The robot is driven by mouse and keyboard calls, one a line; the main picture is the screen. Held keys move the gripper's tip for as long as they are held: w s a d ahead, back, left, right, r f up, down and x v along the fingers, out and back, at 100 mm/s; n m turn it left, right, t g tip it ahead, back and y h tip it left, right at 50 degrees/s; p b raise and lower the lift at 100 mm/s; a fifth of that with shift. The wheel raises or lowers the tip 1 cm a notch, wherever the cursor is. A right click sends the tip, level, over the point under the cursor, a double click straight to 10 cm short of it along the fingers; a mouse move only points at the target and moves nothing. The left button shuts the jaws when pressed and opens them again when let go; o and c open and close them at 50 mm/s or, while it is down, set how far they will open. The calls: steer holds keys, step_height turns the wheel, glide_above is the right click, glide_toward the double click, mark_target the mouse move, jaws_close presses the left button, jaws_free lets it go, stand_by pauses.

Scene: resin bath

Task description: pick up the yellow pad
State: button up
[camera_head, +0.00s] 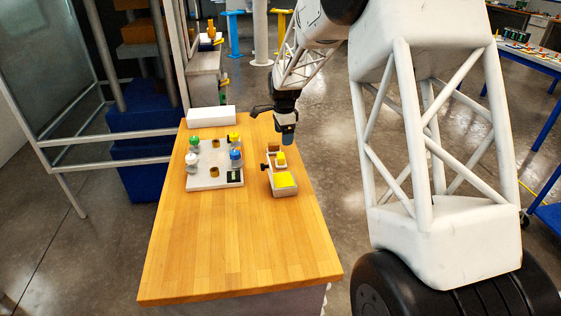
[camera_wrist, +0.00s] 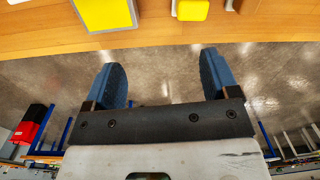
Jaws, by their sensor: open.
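A flat yellow pad (camera_head: 285,180) fills the top of a small white box (camera_head: 285,191) at the right side of the wooden table. A smaller yellow block (camera_head: 281,158) sits just behind it. In the wrist view, the larger yellow sheet (camera_wrist: 103,13) in its pale frame and the smaller yellow block (camera_wrist: 192,9) show at the top edge, both cut off. I cannot tell for certain which of the two is the task's pad. My gripper (camera_head: 287,141) is above the table's right edge, behind both yellow things. Its blue fingers (camera_wrist: 162,68) are apart with nothing between them.
A white board (camera_head: 205,184) with several small bottles and brown rings lies left of the box. A white block (camera_head: 210,116) stands at the table's back left. A small brown item (camera_head: 272,147) lies near the gripper. The front of the wooden table (camera_head: 240,250) is clear.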

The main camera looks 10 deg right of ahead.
steer(key=m, duration=0.2)
glide_above(280, 155)
step_height(280, 155, down, 6)
steer(key=shift+w+a+f, duration=0.1)
steer(key=shift+f, duration=1.25)
steer(key=shift+d+f, duration=0.2)
steer(key=shift+f, duration=2.4)
steer(key=c, duration=1)
